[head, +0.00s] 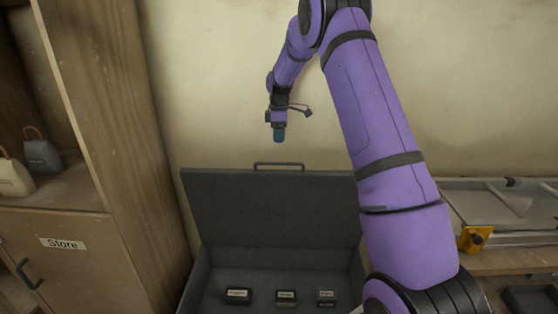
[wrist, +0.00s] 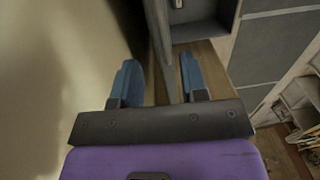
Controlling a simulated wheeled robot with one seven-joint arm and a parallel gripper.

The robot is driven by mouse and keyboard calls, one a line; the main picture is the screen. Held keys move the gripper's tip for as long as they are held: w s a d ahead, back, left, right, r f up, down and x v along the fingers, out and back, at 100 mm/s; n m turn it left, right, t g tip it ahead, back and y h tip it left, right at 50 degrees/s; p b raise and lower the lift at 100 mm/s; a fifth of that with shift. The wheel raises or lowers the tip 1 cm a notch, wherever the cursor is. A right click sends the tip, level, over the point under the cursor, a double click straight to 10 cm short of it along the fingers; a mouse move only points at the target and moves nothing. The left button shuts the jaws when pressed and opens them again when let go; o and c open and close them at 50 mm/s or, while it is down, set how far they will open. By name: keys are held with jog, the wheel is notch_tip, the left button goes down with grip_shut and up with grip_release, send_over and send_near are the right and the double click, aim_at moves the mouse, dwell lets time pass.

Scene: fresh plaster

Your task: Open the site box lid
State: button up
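The site box (head: 196,284) is a dark grey box against the wall in the head view. Its lid (head: 270,210) stands raised at the back, with a bar handle (head: 279,165) along its upper edge. My gripper (head: 278,137) points down above the lid, apart from the handle. In the wrist view the two blue fingers of my gripper (wrist: 160,70) are spread, with nothing held between them. Part of the box's front right is hidden behind my arm in the head view.
Several small dark labelled blocks (head: 285,296) lie inside the box. A wooden cabinet (head: 110,110) marked Store stands at left, with bags on its shelf. At right, a bench (head: 520,262) holds a grey tray and a yellow tool. The plaster wall is close behind.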

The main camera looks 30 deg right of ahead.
jog(key=f, duration=0.9)
jog(key=shift+s+a+f, duration=0.2)
jog(key=shift+s+f, duration=0.05)
jog(key=shift+f, duration=0.1)
jog(key=shift+s, duration=0.1)
grip_shut()
